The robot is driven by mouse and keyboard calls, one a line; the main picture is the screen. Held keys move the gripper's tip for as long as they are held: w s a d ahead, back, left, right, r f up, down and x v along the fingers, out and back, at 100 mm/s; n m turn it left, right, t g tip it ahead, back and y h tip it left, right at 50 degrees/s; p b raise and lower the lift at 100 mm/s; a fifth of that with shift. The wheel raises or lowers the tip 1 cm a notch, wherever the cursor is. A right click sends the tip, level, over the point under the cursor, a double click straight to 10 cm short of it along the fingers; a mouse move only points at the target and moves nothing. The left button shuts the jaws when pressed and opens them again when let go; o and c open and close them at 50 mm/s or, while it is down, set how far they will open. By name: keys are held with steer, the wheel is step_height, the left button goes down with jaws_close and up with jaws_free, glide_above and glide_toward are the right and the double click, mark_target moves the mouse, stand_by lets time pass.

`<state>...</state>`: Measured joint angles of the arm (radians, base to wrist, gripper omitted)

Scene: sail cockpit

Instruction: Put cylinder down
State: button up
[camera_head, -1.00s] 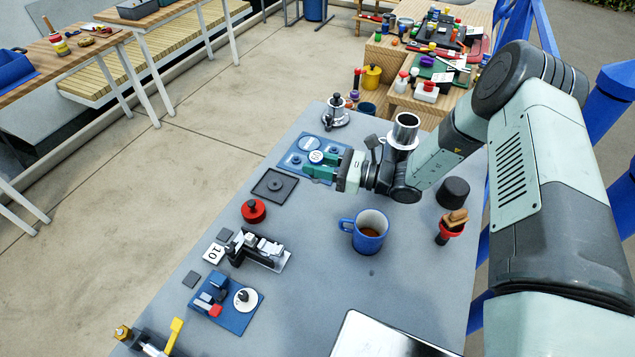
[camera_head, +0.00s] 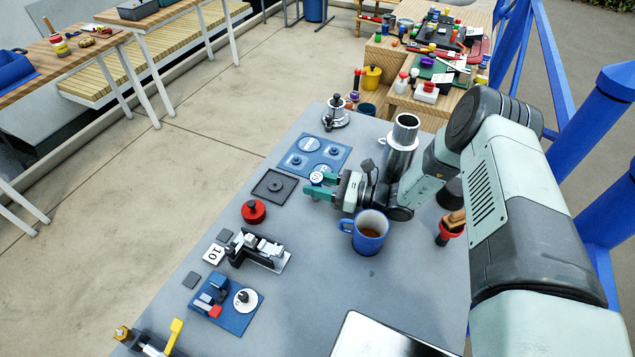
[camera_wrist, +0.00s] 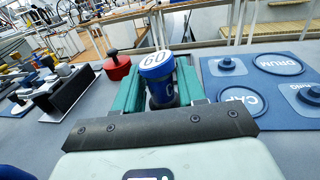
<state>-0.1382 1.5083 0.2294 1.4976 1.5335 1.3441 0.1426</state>
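The cylinder (camera_wrist: 157,80) is blue with a white top marked with a number that reads like 60. In the wrist view it stands about upright between my green fingers, which press against its sides. In the head view its white top (camera_head: 317,178) shows between the fingertips of my gripper (camera_head: 319,187). My gripper is shut on it, at the right side of a dark square plate (camera_head: 257,187) with a round centre. The cylinder's underside is hidden, so I cannot tell whether it touches the table.
A blue board (camera_head: 318,142) with labelled circles and knobs lies behind the gripper. A blue mug (camera_head: 366,239) stands close to my wrist, and a metal cylinder (camera_head: 399,148) stands behind it. A red knobbed piece (camera_head: 253,211) sits front left. Bare grey table lies around the mug.

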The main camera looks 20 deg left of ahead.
steer(key=shift+o, duration=1.3)
steer(key=shift+r, duration=0.15)
steer(key=d, duration=0.3)
steer(key=w+d, duration=0.1)
steer(key=d, duration=0.1)
steer(key=shift+d+r, duration=0.15)
steer(key=shift+r, duration=0.15)
step_height(320, 180, up, 6)
steer(key=shift+r, duration=0.2)
steer(key=shift+s, duration=0.1)
